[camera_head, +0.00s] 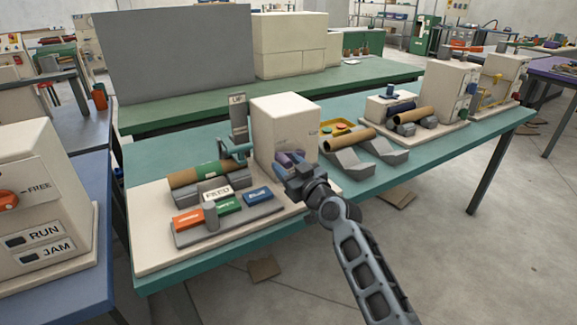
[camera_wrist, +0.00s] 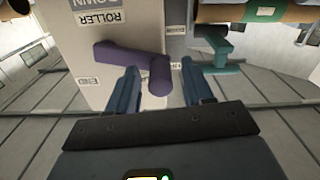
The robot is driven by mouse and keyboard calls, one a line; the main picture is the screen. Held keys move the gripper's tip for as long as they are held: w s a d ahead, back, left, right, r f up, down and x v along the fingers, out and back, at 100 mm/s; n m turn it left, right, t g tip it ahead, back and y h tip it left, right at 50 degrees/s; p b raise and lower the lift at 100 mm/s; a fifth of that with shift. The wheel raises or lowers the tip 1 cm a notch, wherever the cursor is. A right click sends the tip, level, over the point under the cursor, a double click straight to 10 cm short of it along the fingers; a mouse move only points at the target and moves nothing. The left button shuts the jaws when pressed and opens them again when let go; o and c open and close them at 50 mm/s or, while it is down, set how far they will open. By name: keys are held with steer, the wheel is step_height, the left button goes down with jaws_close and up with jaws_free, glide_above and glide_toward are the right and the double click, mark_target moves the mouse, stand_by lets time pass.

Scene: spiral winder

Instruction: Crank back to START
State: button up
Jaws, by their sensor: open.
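A purple crank (camera_wrist: 130,57) is on the side of the cream winder housing (camera_head: 285,122). In the wrist view its arm runs from the left to a rounded handle (camera_wrist: 160,76) at the right. My gripper (camera_wrist: 160,68) is open, with one finger on each side of the handle; I cannot tell whether either touches it. In the head view my gripper (camera_head: 293,176) is at the housing's front, partly covering the purple crank (camera_head: 289,158). An upside-down END label (camera_wrist: 88,81) shows below the crank's left end. A small label right of the handle is too small to read.
A teal lever (camera_wrist: 217,50) is just right of the crank. Orange (camera_head: 188,218), green (camera_head: 228,206) and blue (camera_head: 258,196) blocks sit in front. Another tube (camera_head: 348,139) lies to the right.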

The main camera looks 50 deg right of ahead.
jaws_close()
stand_by(0.3)
stand_by(0.3)
steer(key=shift+d+r+m, duration=0.1)
steer(key=shift+r+m, duration=0.1)
steer(key=shift+m, duration=0.3)
jaws_free()
